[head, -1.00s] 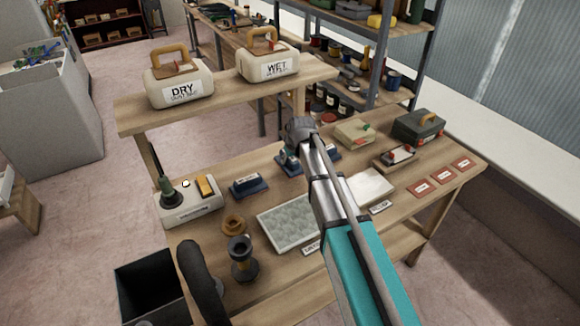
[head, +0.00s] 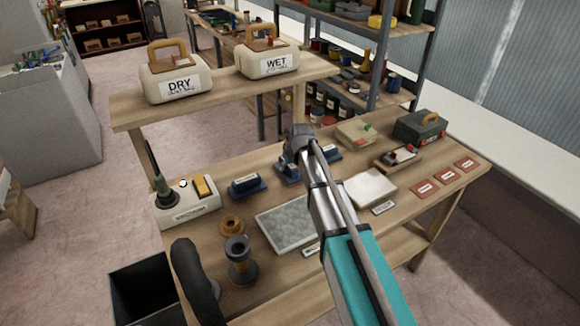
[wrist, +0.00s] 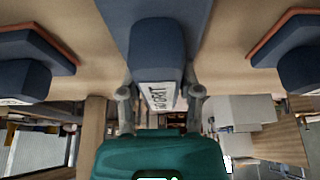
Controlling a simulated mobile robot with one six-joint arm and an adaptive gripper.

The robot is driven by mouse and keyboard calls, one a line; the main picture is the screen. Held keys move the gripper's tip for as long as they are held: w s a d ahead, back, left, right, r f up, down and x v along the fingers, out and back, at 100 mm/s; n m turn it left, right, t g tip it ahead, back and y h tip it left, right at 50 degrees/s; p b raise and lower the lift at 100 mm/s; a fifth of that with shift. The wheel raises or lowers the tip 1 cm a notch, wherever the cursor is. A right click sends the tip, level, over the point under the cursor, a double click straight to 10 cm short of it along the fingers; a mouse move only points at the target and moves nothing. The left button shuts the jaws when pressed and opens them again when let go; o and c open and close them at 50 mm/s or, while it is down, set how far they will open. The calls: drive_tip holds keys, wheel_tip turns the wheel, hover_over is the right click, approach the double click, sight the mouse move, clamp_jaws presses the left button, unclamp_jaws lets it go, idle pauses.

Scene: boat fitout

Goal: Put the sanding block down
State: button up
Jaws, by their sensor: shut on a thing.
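My gripper (wrist: 161,98) is shut on a dark blue sanding block (wrist: 157,50) with a white label, which fills the middle of the wrist view. One finger stands on each side of it. A dark blue base shows behind the block, and I cannot tell whether they touch. In the head view the held block (head: 287,171) is partly hidden by my wrist, over the middle of the workbench. Similar blue blocks stand on both sides, one at the left (head: 245,184) and one partly hidden at the right (head: 328,151).
A grey textured sheet (head: 290,226) and a white pad (head: 372,188) lie nearer the front. The raised shelf (head: 225,92) carries the DRY (head: 178,82) and WET (head: 268,62) containers behind. A switch box (head: 188,208) and a dark spool (head: 240,262) stand at the left.

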drive_tip(key=o, duration=1)
drive_tip(key=shift+f, duration=0.1)
drive_tip(key=shift+r, duration=0.25)
drive_tip(key=p+v, duration=1.1)
drive_tip(key=v, duration=0.1)
drive_tip(key=shift+f, duration=0.1)
idle(0.6)
drive_tip(key=s+d+m+g, duration=0.1)
drive_tip(key=s+d+m, duration=0.1)
drive_tip(key=s+d, duration=0.5)
drive_tip(key=s+d+f+m+g+h, duration=0.1)
drive_tip(key=s+d+m, duration=0.1)
drive_tip(key=s+d, duration=0.5)
drive_tip(key=s+d+m+g+h, duration=0.1)
drive_tip(key=s+d+m, duration=0.1)
drive_tip(key=s+d, duration=0.5)
drive_tip(key=shift+s+f+m+g, duration=0.1)
drive_tip(key=shift+s+m+g, duration=0.1)
drive_tip(key=shift+s, duration=0.15)
drive_tip(key=shift+s+f+m+g, duration=0.1)
drive_tip(key=shift+s+f+m, duration=0.1)
drive_tip(key=shift+s, duration=0.15)
drive_tip(key=shift+r, duration=0.1)
